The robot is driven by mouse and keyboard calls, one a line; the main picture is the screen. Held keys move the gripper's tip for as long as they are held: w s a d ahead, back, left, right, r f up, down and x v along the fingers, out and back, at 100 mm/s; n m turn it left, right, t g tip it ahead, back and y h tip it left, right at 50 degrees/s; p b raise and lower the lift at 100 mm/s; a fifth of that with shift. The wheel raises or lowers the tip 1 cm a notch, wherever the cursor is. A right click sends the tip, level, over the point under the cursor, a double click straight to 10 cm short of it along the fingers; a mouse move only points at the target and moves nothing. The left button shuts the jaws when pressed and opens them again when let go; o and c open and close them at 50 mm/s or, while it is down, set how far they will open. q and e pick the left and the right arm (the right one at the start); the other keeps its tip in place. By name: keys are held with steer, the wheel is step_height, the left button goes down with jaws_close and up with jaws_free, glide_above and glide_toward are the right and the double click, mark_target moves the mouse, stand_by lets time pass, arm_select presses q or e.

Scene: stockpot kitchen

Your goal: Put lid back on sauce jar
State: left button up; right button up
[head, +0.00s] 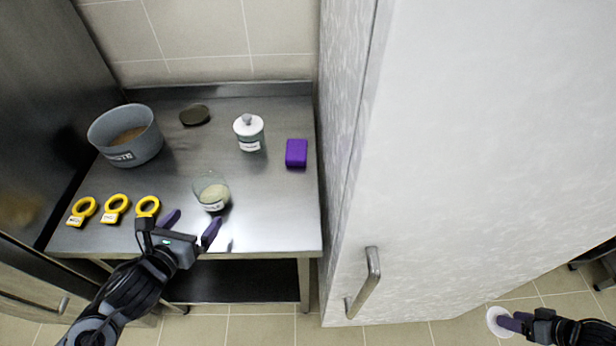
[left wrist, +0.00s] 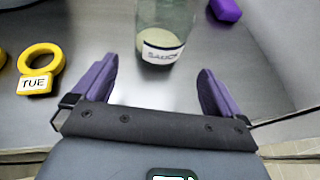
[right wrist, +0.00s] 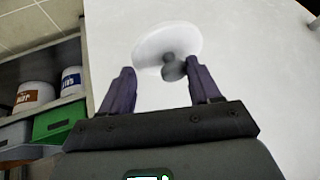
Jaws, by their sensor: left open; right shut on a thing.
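The sauce jar (head: 212,193) is clear glass with pale contents and stands upright, open-topped, near the front of the steel table. My left gripper (head: 191,225) is open just in front of it. In the left wrist view the jar (left wrist: 165,30) stands ahead, between the lines of the spread purple fingers and not gripped; its label reads SAUCE and its top is cut off. A white round lid (head: 497,321) is at my right gripper (head: 510,320), far right over the floor. In the right wrist view the lid (right wrist: 165,42) has a grey knob, and the fingers are shut on it.
A grey WASTE pot (head: 126,135), a dark disc (head: 195,115), a white-lidded jar (head: 249,132) and a purple block (head: 296,153) stand further back. Yellow ring tags (head: 116,208) lie left of the sauce jar. A tall pale cabinet (head: 460,150) with a handle (head: 366,285) stands between my grippers.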

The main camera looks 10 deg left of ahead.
mark_target(207, 207)
arm_select(q)
steer(key=shift+x, duration=2.75)
arm_select(e)
steer(key=shift+w+f, duration=0.1)
steer(key=shift+f, duration=0.1)
arm_select(q)
steer(key=shift+w+f, duration=0.2)
steer(key=shift+w, duration=0.2)
arm_select(e)
steer(key=shift+f, duration=0.1)
arm_select(q)
steer(key=shift+b+x, duration=0.55)
steer(key=shift+x, duration=1.6)
arm_select(e)
steer(key=shift+f, duration=0.25)
arm_select(q)
steer(key=shift+a, duration=0.1)
steer(key=shift+r, duration=0.1)
steer(key=c, duration=1.2)
steer(key=shift+c, duration=0.2)
